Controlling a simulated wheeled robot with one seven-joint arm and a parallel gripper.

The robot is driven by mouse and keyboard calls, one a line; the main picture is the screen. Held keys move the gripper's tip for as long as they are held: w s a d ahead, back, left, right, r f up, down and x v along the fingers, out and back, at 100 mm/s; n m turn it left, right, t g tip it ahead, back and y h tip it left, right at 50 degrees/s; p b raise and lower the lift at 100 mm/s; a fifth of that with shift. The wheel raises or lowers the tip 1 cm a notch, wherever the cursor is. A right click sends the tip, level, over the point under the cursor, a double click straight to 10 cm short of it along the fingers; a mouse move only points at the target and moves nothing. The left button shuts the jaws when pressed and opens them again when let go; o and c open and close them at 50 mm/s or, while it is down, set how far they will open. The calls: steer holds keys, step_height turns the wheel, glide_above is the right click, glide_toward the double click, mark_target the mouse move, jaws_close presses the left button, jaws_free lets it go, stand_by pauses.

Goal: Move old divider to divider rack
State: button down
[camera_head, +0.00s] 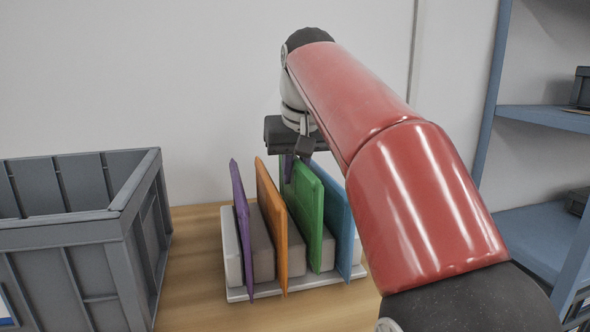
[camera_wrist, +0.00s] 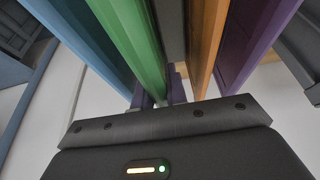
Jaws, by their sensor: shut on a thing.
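A white divider rack (camera_head: 240,294) with grey blocks stands on the wooden table. Purple (camera_head: 240,215), orange (camera_head: 271,220), green (camera_head: 308,215) and blue (camera_head: 338,215) dividers stand upright in a row there, left to right. My gripper (camera_head: 290,168) points down at the far top edge of the green divider and is shut on it. In the wrist view, the fingers sit on either side of the green divider (camera_wrist: 140,45), between the blue and orange ones. I cannot tell whether the green divider's bottom rests fully in its slot. No label shows which divider is the old one.
A grey crate (camera_head: 65,240) stands left of the rack, with a narrow strip of bare table between. A white wall is close behind. A blue shelf unit (camera_head: 545,120) stands at right. My red arm covers the table right of the rack.

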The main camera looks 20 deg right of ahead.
mark_target(299, 159)
steer(key=shift+f, duration=0.15)
steer(key=shift+f+b, duration=1.05)
steer(key=shift+f, duration=0.2)
steer(key=c, duration=1.3)
jaws_free()
steer(key=p+v, duration=0.2)
steer(key=v, duration=0.6)
steer(key=shift+p, duration=0.35)
